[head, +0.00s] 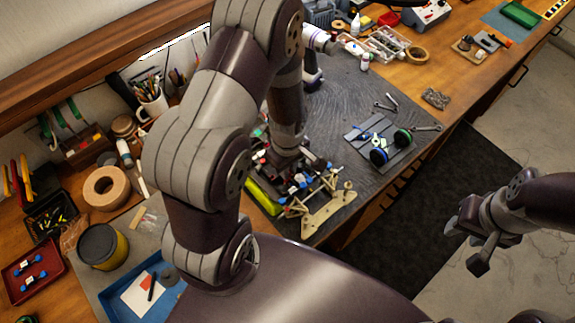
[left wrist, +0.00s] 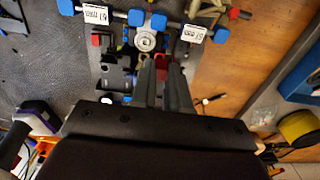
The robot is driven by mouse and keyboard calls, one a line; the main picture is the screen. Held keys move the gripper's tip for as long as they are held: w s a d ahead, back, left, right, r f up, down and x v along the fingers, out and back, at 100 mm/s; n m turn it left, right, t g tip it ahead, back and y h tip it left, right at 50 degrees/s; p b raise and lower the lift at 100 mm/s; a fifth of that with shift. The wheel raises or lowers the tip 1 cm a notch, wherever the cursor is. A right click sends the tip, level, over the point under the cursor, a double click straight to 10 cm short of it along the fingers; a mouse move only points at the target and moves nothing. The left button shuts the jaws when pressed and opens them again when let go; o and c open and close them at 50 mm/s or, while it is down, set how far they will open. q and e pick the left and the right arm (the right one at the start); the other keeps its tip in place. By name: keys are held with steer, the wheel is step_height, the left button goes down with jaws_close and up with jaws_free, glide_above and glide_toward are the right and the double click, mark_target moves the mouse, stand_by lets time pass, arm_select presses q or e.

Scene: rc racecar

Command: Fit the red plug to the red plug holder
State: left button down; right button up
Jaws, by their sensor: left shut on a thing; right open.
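My left gripper (left wrist: 165,82) is shut on a small red piece, the red plug (left wrist: 161,63), showing between its fingertips in the left wrist view. The fingertips are over the racecar chassis (left wrist: 113,62). A small red block (left wrist: 96,40) sits on the chassis left of the fingertips; I cannot tell whether it is the red plug holder. In the head view my left arm comes down over the chassis and hides its middle and the plug. My right gripper (head: 472,248) is open and empty over the floor, away from the bench.
A beige suspension part (head: 330,210) is at the bench's front edge. Wheels (head: 379,156) lie on a grey plate to the right. A blue tray (head: 112,294) and yellow tin (head: 103,246) stand at the left.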

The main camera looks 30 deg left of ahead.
arm_select(q)
steer(key=shift+f+b, duration=0.6)
steer(key=shift+f, duration=0.3)
steer(key=c, duration=1)
jaws_free()
steer(key=shift+c, duration=0.2)
steer(key=shift+r, duration=0.15)
